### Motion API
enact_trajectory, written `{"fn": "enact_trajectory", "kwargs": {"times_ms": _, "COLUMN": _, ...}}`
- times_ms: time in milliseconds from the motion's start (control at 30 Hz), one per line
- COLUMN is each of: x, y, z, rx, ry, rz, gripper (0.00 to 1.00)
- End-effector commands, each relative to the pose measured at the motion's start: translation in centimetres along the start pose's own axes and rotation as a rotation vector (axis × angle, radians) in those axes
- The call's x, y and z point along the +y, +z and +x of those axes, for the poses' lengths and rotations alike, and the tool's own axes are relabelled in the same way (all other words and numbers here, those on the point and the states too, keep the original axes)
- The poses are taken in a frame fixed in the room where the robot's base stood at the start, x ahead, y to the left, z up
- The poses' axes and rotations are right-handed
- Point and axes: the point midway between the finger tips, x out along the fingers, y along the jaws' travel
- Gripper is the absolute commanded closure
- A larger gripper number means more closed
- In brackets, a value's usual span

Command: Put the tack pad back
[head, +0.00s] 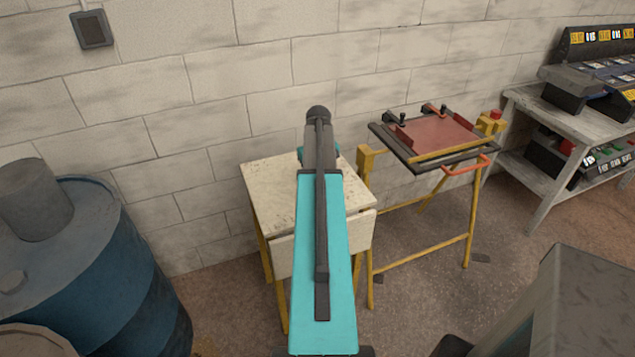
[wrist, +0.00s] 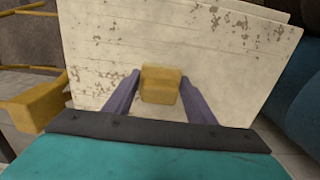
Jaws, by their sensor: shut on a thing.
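My gripper (wrist: 161,78) shows in the wrist view, its two purple fingers shut on a small yellow block, which I take to be the tack pad (wrist: 160,85). The pad is over the worn whitish top of a small table (wrist: 105,40). I cannot tell whether the pad touches that top. In the head view my own arm hides the gripper and the pad, and the table (head: 262,190) stands beneath the arm's far end.
A yellow stand with a dark frame and a red panel (head: 435,135) is right of the table. A grey bench (head: 570,120) with boxes stands farther right. A blue barrel (head: 95,270) is at left, a grey cabinet (head: 590,300) at lower right. A block wall stands behind.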

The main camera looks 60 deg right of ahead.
Motion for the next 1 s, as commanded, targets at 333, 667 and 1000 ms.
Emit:
{"fn": "enact_trajectory", "kwargs": {"times_ms": 333, "x": 0.0, "y": 0.0, "z": 0.3, "rx": 0.000, "ry": 0.000, "rz": 0.000, "gripper": 0.31}}
{"fn": "enact_trajectory", "kwargs": {"times_ms": 667, "x": 0.0, "y": 0.0, "z": 0.0, "rx": 0.000, "ry": 0.000, "rz": 0.000, "gripper": 0.31}}
{"fn": "enact_trajectory", "kwargs": {"times_ms": 1000, "x": 0.0, "y": 0.0, "z": -2.1, "rx": 0.001, "ry": 0.001, "rz": 0.000, "gripper": 0.31}}
